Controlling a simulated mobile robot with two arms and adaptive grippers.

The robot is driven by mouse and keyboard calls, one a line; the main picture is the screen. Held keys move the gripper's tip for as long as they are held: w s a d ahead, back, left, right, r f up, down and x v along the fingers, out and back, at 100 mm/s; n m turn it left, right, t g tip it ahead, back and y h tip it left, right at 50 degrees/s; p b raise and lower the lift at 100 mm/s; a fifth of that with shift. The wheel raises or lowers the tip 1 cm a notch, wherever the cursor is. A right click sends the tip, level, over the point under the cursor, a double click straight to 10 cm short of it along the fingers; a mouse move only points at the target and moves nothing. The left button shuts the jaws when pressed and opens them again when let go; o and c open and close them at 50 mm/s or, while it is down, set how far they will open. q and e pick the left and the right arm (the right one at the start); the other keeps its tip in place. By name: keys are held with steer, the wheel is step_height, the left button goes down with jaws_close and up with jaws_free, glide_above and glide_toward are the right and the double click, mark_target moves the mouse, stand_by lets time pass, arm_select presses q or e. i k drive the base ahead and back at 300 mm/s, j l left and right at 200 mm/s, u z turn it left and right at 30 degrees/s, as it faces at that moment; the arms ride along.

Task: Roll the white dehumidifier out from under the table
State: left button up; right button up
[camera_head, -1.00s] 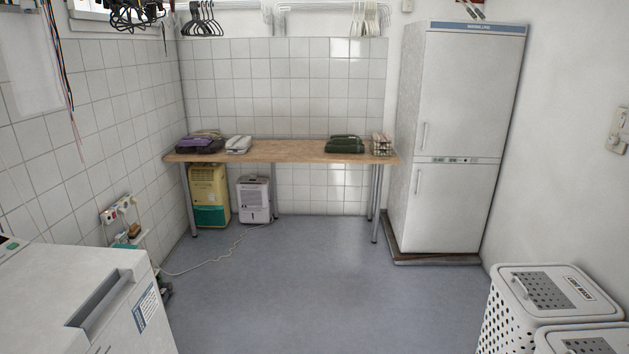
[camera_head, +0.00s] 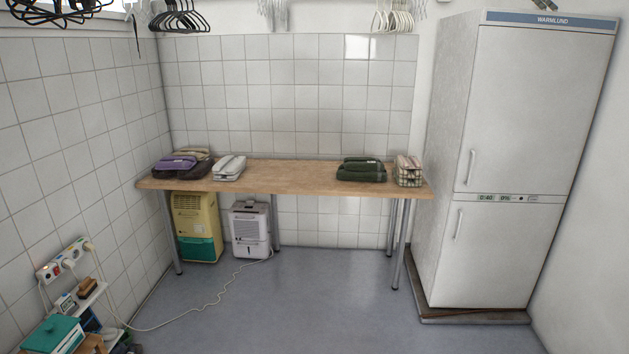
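The white dehumidifier (camera_head: 250,230) stands upright on the floor under the wooden table (camera_head: 290,174), left of the middle and near the back wall. It has a grille on its upper front and a darker top. A pale cord (camera_head: 222,290) runs from it across the floor to the left wall. A yellow and green unit (camera_head: 196,228) stands close on its left, also under the table. Neither of my grippers shows in the view.
Folded cloths lie on the table. Table legs (camera_head: 397,245) stand at both ends. A tall white fridge (camera_head: 510,170) stands at right on a low base. A power strip (camera_head: 64,259) and small shelf (camera_head: 75,305) are at left. The floor (camera_head: 320,305) before the table is clear.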

mark_target(246, 222)
steer(key=i+u, duration=0.15)
steer(key=i, duration=0.7)
steer(key=i+u, duration=0.15)
steer(key=i, duration=0.7)
